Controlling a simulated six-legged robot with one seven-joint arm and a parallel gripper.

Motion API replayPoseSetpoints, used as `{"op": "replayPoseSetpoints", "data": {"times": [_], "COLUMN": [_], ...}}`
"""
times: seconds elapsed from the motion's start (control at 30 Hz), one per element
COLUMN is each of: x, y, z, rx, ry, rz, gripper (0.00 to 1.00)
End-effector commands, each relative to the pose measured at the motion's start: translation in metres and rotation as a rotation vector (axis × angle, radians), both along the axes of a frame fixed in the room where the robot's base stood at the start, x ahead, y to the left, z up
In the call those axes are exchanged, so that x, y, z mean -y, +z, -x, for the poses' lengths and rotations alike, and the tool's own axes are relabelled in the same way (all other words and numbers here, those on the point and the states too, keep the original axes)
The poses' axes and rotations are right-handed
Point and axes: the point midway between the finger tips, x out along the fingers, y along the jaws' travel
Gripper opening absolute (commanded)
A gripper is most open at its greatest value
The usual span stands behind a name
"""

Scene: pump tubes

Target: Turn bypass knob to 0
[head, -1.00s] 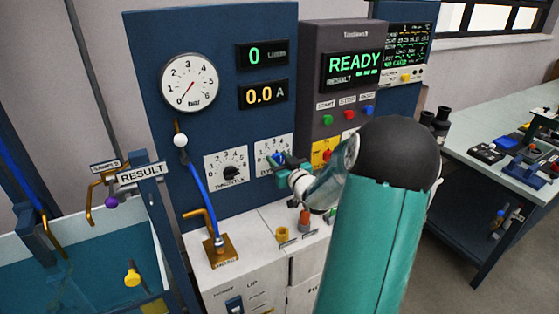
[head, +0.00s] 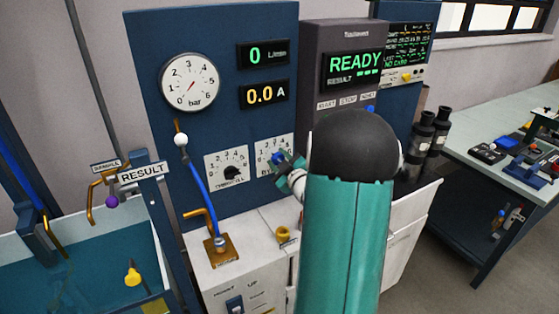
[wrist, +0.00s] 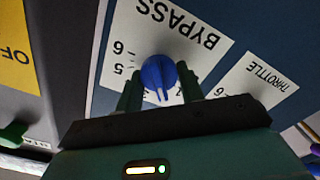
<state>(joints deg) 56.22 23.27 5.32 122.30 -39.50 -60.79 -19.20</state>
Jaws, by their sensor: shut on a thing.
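The blue bypass knob (wrist: 158,76) sits on the white BYPASS dial plate (wrist: 185,28), which appears upside down in the wrist view. Its white pointer line aims at the lower edge of that view; the 5 and 6 are to its left, and the numeral it points at is hidden by my gripper. My gripper (wrist: 160,88) is shut on the knob, one finger on each side. In the head view the knob (head: 277,158) is small and my gripper (head: 284,162) is at it; my arm hides the dial's right part.
The throttle dial (head: 228,166) with its black knob is just left. A blue lever (head: 196,195) and a brass fitting (head: 222,249) stand further left. The pressure gauge (head: 189,82) is above. The display (head: 353,66) reads READY. Dark cylinders (head: 430,132) stand right of my arm.

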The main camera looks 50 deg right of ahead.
Motion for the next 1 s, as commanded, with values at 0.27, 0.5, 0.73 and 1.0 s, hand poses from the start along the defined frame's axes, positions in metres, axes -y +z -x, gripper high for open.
{"op": "replayPoseSetpoints", "data": {"times": [0.27,0.5,0.73,1.0], "x": [-0.0016,-0.0024,-0.0023,-0.002], "y": [-0.0005,-0.0012,-0.0022,-0.0025], "z": [-0.0016,-0.0019,-0.0018,-0.0015], "rx": [-0.078,-0.146,-0.206,-0.252], "ry": [0.001,0.002,0.001,0.0], "rz": [0.251,0.468,0.654,0.805], "gripper": [0.15,0.15,0.15,0.15]}}
